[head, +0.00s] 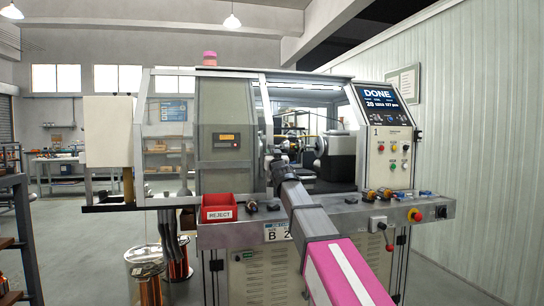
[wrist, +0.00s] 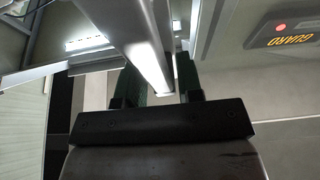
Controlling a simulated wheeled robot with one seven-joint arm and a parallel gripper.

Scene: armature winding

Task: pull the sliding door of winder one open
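Winder one (head: 390,140) stands ahead, with "1" and a screen reading "DONE" on its control panel. Its front has a metal-framed sliding door; a pale upright of the frame (head: 263,125) stands beside the grey guard panel. The winding interior shows to the right of this upright; I cannot tell whether a clear pane covers it. My gripper (head: 277,163) is at the upright's lower part. In the wrist view, a pale metal bar, the door handle (wrist: 148,58), lies between the fingers of my gripper (wrist: 160,85), which appear closed against both its sides.
The grey panel carries a GUARD display (head: 226,141), also in the wrist view (wrist: 294,35). A red REJECT bin (head: 219,208) and small parts sit on the front ledge below my arm. A red emergency button (head: 415,214) is at right. Wire spools (head: 145,270) stand on the floor at left.

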